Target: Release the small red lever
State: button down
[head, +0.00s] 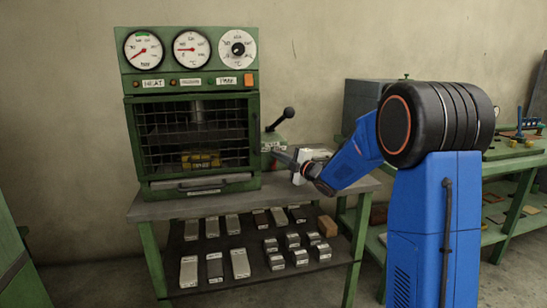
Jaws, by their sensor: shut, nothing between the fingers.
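I cannot make out a small red lever; it may be hidden by my gripper or too small to tell. A green press (190,110) with a mesh-fronted chamber stands on a workbench. On its right side is a small green box (273,141) with a pale label. A dark lever with a black ball knob (288,113) slants up to the right from this box. My gripper (277,153) is shut and empty, its grey fingers pointing left at the lower part of the box. I cannot tell whether they touch it.
The workbench (160,208) has a lower shelf with several metal blocks and a brown block (327,226). An orange switch (248,80) sits on the press panel below the dials. A green table (510,160) with tools stands at the right.

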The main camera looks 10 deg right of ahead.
jog(key=shift+d+f, duration=0.2)
jog(key=shift+d, duration=0.6)
jog(key=shift+d+f, duration=0.1)
jog(key=shift+d, duration=0.05)
jog(key=shift+s+d, duration=0.3)
jog(key=shift+s, duration=0.1)
jog(key=v, duration=1.6)
jog(key=shift+s, duration=0.25)
